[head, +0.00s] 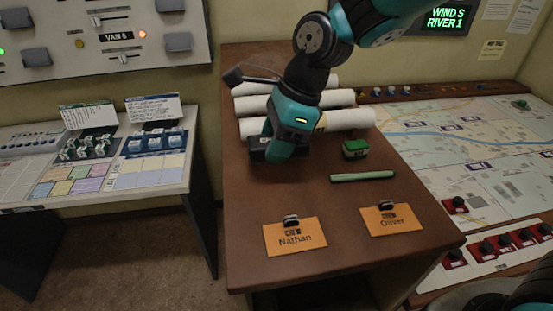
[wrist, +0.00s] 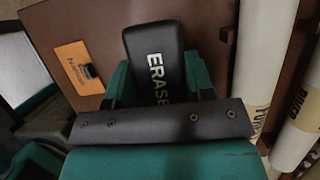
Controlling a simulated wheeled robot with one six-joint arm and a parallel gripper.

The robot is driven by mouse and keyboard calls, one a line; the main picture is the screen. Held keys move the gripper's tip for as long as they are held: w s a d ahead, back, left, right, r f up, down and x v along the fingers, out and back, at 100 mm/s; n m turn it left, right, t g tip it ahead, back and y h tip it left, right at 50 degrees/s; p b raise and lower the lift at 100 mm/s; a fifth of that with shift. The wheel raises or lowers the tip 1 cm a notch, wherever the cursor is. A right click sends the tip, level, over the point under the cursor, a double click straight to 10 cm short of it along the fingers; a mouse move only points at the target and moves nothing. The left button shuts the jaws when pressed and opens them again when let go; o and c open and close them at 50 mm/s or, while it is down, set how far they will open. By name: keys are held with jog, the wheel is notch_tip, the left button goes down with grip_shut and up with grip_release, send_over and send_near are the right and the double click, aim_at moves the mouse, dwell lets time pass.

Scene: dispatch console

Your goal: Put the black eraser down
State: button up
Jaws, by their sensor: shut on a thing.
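The black eraser (wrist: 154,50), with pale "ERASE" lettering, is between the green fingers of my gripper (wrist: 158,85) in the wrist view. The fingers are shut on its sides. In the head view my gripper (head: 275,148) is low over the back left part of the brown desk (head: 260,200), in front of the white rolls. The eraser (head: 262,150) shows there as a dark shape, partly hidden by the gripper. I cannot tell whether its underside touches the desk.
White paper rolls (head: 350,120) lie behind my gripper. A green block (head: 355,148) and a pale green stick (head: 362,177) lie to the right. Orange cards, Nathan (head: 295,238) and Oliver (head: 386,219), lie near the front edge. The desk between gripper and Nathan card is clear.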

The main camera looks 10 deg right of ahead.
aim_at(276, 175)
jog(key=shift+f+p, duration=0.35)
jog(key=shift+f, duration=2.1)
jog(key=shift+f, duration=0.1)
jog(key=o, duration=0.8)
jog(key=shift+o, duration=0.2)
